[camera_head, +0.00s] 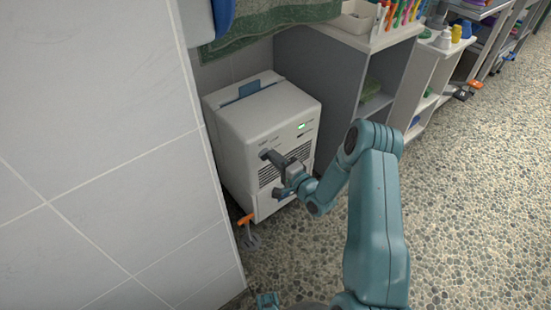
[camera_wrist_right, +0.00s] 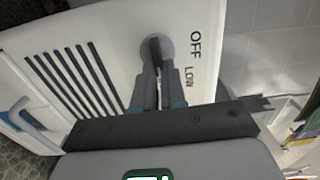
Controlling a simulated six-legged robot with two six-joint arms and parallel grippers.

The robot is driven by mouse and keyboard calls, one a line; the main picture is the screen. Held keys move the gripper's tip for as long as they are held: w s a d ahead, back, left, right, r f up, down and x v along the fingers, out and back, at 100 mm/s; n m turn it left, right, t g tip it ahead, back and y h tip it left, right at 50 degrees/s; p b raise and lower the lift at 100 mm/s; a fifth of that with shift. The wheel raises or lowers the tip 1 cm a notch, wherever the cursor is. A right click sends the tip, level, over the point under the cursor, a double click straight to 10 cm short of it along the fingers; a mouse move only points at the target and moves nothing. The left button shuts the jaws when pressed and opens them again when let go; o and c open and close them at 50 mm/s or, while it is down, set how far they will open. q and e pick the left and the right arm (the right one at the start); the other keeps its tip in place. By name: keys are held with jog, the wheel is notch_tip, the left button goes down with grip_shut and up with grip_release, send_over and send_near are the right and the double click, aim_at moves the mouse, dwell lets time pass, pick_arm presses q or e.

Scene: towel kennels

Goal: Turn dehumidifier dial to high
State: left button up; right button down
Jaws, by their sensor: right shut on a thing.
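The white dehumidifier (camera_head: 262,122) stands on the floor beside the tiled wall, with a lit green indicator on its front. My right gripper (camera_head: 272,158) reaches its front panel and covers the dial there. In the right wrist view, the grey round dial (camera_wrist_right: 152,42) sits on the white panel, with OFF and LOW printed beside it. The fingers of my right gripper (camera_wrist_right: 157,78) are closed on the dial's dark raised knob. No HIGH label shows, and the knob's exact setting is hard to tell. My left gripper is not in view.
A tiled wall (camera_head: 100,130) stands close on the left. A grey shelf unit (camera_head: 330,75) with pens and bottles is behind and right of the dehumidifier. A green towel (camera_head: 265,22) hangs above. The pebbled floor (camera_head: 470,180) at right is mostly clear.

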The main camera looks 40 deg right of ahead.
dwell(0.5)
jog(key=c, duration=1.2)
grip_release()
jog(key=shift+s, duration=0.1)
jog(key=s+a+p, duration=0.2)
jog(key=s+p, duration=0.2)
jog(key=s, duration=1.2)
jog(key=shift+s, duration=0.1)
